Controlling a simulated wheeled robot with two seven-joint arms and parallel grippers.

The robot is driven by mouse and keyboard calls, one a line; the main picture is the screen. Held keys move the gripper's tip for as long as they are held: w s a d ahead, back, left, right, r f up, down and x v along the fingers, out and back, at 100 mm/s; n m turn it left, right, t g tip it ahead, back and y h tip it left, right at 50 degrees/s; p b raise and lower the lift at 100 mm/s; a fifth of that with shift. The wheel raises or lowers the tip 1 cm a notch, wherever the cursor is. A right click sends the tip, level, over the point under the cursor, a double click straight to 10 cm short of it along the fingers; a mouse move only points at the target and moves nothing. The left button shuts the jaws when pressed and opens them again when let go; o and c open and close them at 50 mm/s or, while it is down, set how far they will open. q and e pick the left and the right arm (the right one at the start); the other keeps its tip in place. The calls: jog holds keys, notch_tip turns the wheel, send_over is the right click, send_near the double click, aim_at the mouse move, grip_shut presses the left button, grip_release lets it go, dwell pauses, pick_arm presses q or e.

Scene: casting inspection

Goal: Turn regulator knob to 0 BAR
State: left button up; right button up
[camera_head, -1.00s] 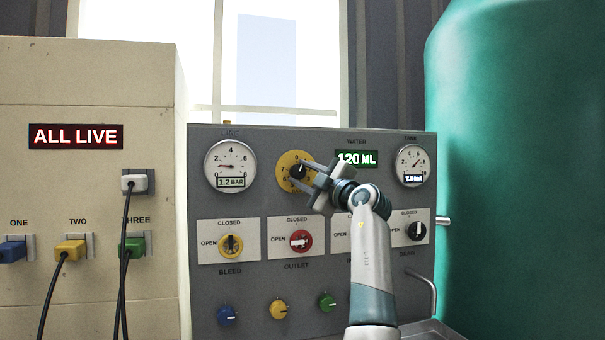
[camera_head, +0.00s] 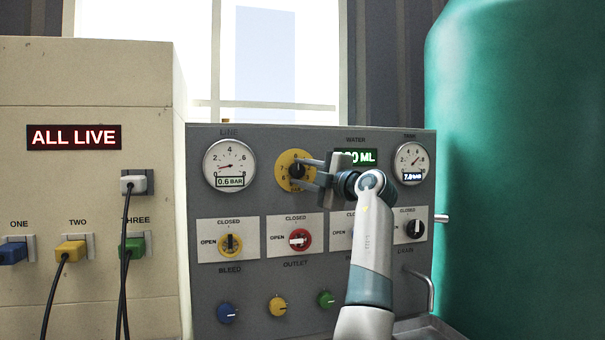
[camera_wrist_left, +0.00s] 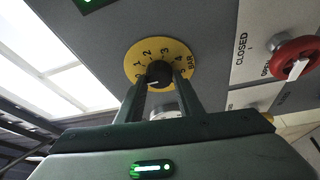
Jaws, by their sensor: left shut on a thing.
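The regulator knob (camera_head: 296,171) is black, on a round yellow dial plate (camera_head: 284,160) marked in BAR, on the grey panel. In the left wrist view the knob (camera_wrist_left: 159,72) has a white pointer mark toward the low-number end of the plate (camera_wrist_left: 182,49), near 0; its exact alignment is hard to read. My left gripper (camera_head: 304,172) is shut on the knob, one finger on each side, also seen in the left wrist view (camera_wrist_left: 161,80). The LINE gauge (camera_head: 229,164) reads 0.6 BAR. My right gripper is not in view.
A valve row with yellow (camera_head: 230,244) and red (camera_head: 300,240) valves lies below. The TANK gauge (camera_head: 411,161) and the partly covered WATER display (camera_head: 366,157) are right of the knob. A beige cabinet (camera_head: 90,85) stands left, a green tank (camera_head: 520,170) right.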

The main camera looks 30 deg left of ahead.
pick_arm(q)
jog(key=o, duration=1.1)
jog(key=shift+c, duration=0.2)
jog(key=shift+s+d+f, duration=0.1)
jog(key=shift+d, duration=0.4)
jog(key=b+v, duration=0.3)
jog(key=v, duration=1.3)
jog(key=shift+d, duration=0.15)
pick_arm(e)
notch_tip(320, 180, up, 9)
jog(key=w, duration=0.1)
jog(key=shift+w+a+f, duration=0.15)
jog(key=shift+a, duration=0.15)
